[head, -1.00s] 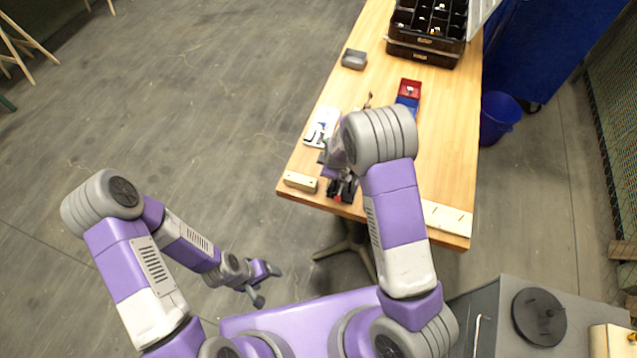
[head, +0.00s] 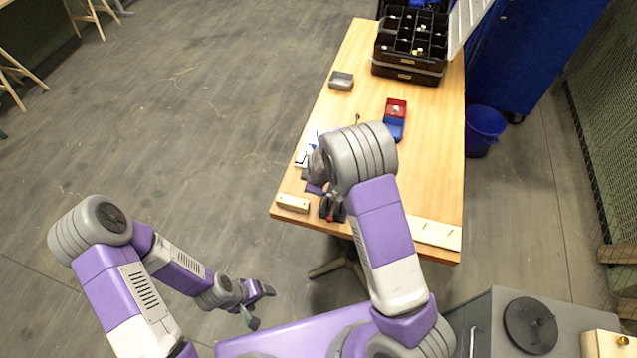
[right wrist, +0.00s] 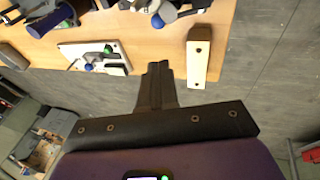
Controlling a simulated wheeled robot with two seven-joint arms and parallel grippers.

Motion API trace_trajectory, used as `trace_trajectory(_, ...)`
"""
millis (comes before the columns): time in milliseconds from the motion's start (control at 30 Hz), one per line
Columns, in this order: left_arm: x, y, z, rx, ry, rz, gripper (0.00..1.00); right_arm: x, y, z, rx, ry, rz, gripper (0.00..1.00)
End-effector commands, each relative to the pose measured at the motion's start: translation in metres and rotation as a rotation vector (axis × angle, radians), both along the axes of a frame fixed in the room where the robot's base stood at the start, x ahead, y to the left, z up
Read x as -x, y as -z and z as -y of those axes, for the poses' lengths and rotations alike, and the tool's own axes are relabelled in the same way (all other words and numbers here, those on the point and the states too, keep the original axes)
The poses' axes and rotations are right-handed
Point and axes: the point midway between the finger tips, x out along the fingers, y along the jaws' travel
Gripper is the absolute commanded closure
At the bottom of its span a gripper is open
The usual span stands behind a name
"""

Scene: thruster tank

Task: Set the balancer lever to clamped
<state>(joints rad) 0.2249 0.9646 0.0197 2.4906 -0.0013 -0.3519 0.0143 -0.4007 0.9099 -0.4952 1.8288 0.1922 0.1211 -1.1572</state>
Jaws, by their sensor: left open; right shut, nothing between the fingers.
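In the head view the plate (head: 304,155) is partly hidden by my right arm. My left gripper (head: 261,306) is open and empty, off the table.
A pale wooden block (head: 292,203) lies at the table's near left corner. A dark item with a red part (head: 331,208) is at the near edge. A red and blue tray (head: 395,120), a grey box (head: 341,80) and a black organiser (head: 411,45) stand farther back. The table's right side is mostly clear.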

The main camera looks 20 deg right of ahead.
Motion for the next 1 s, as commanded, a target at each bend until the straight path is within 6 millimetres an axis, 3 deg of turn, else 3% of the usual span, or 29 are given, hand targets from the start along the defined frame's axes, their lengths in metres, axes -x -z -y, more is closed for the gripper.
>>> trace_trajectory(33, 0.000, -0.013, 0.000, 0.000, 0.000, 0.000, 0.29, 0.000, -0.015, -0.006, 0.002, -0.003, 0.001, 1.00)
trace_trajectory(300, 0.000, -0.014, 0.000, 0.000, 0.000, 0.000, 0.29, 0.023, -0.070, -0.004, -0.003, 0.000, 0.004, 1.00)
trace_trajectory(433, 0.000, -0.016, 0.000, 0.000, 0.000, 0.000, 0.29, 0.030, -0.088, -0.003, -0.002, 0.001, 0.002, 1.00)
trace_trajectory(633, 0.000, -0.018, 0.000, 0.000, 0.000, 0.000, 0.29, 0.036, -0.100, -0.002, -0.001, 0.002, 0.000, 1.00)
trace_trajectory(1000, 0.000, -0.018, 0.000, 0.000, 0.000, 0.000, 0.29, 0.036, -0.101, -0.002, 0.000, 0.002, -0.001, 1.00)
